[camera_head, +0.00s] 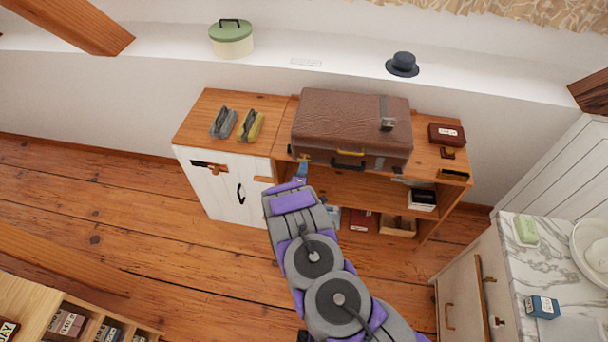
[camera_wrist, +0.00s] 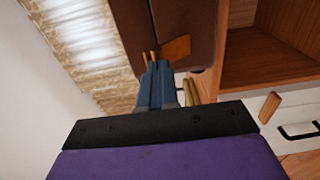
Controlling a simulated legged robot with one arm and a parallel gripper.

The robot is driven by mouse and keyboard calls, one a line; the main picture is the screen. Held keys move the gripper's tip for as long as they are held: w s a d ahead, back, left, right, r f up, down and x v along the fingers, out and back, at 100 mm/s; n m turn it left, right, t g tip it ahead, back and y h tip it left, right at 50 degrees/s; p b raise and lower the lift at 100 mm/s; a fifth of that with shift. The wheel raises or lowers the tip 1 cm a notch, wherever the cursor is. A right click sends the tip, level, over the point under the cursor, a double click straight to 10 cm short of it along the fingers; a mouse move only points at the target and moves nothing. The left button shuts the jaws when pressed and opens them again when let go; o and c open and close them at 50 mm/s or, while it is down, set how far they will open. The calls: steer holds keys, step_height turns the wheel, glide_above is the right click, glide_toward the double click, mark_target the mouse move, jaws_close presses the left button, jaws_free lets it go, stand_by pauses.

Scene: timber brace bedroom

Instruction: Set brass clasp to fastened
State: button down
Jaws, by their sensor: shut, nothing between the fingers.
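The brown suitcase (camera_head: 340,120) lies flat on top of the wooden cabinet, its front toward me. A yellow, brass-coloured bar (camera_head: 350,153) and a dark handle sit at the middle of its front. I cannot tell which fitting is the brass clasp or its setting. My gripper (camera_head: 303,168) is at the suitcase's front left corner. In the wrist view the blue fingers of my gripper (camera_wrist: 152,62) are shut together, close to the suitcase (camera_wrist: 184,25). Thin brass-coloured pieces (camera_wrist: 150,55) show at the fingertips, beside a tan patch (camera_wrist: 176,47). Contact is unclear.
Grey and yellow brushes (camera_head: 250,126) lie left of the suitcase; a dark red box (camera_head: 447,134) stands right of it. The open shelf below holds several items. A marble-topped counter (camera_head: 560,270) stands at the lower right. Wooden floor is free at left.

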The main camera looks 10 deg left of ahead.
steer(key=shift+w+a+r+g+p, duration=0.1)
steer(key=shift+w+r+g+p, duration=0.15)
steer(key=shift+r+g+p, duration=0.25)
steer(key=shift+w+a+r+g+p, duration=0.1)
steer(key=shift+w+r+g+p, duration=0.15)
steer(key=shift+r+p, duration=0.35)
steer(key=g+p, duration=0.1)
steer(key=w+r+g+p, duration=0.1)
steer(key=p, duration=0.1)
steer(key=w+r+g+p, duration=0.1)
steer(key=shift+w+d+r+g, duration=0.1)
steer(key=shift+d+g, duration=0.15)
steer(key=shift+g, duration=0.1)
steer(key=shift+w+a+p, duration=0.1)
steer(key=shift+w+p, duration=0.35)
steer(key=shift+p, duration=0.4)
steer(key=shift+w+r, duration=0.15)
steer(key=shift+r, duration=0.05)
steer(key=shift+r, duration=0.1)
